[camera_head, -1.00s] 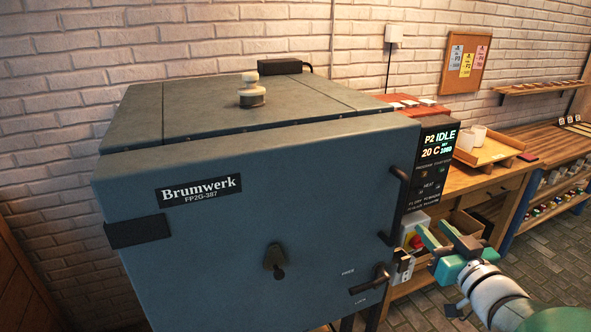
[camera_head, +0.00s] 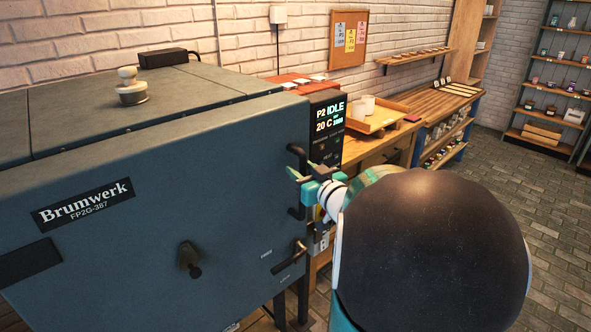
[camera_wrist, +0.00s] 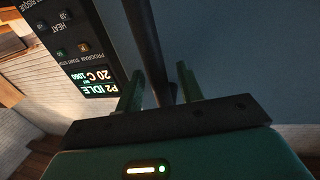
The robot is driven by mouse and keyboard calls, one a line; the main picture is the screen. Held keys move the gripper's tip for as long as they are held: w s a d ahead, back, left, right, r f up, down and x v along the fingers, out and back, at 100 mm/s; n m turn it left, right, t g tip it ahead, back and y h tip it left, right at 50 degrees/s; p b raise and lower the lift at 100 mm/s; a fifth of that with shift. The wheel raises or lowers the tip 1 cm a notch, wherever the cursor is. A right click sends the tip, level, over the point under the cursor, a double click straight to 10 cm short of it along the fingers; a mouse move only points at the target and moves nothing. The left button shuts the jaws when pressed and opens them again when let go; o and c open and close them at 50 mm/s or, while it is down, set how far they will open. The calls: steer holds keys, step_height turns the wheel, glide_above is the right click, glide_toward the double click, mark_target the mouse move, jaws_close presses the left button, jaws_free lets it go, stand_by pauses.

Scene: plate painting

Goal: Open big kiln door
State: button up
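The big blue-grey kiln has its front door (camera_head: 130,220) shut, with a Brumwerk label on it. A dark upright bar handle (camera_head: 294,154) is on the door's right edge; my gripper (camera_head: 302,172) is at it and hides its middle. In the wrist view the bar handle (camera_wrist: 152,50) runs between my two green fingers (camera_wrist: 158,88), with a gap visible on both sides. The fingers are apart and not closed on the bar. A lower latch lever (camera_head: 290,258) sits near the door's bottom right, tilted, beside the small FREE and LOCK lettering.
The control panel (camera_head: 327,120) reads IDLE and 20 C, right beside the handle. A wooden bench with a tray (camera_head: 378,120) and cups stands behind it. My own dark arm link covers much of the lower right. Brick floor (camera_head: 545,220) is clear at the right.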

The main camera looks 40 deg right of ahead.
steer(key=shift+c, duration=0.5)
jaws_close()
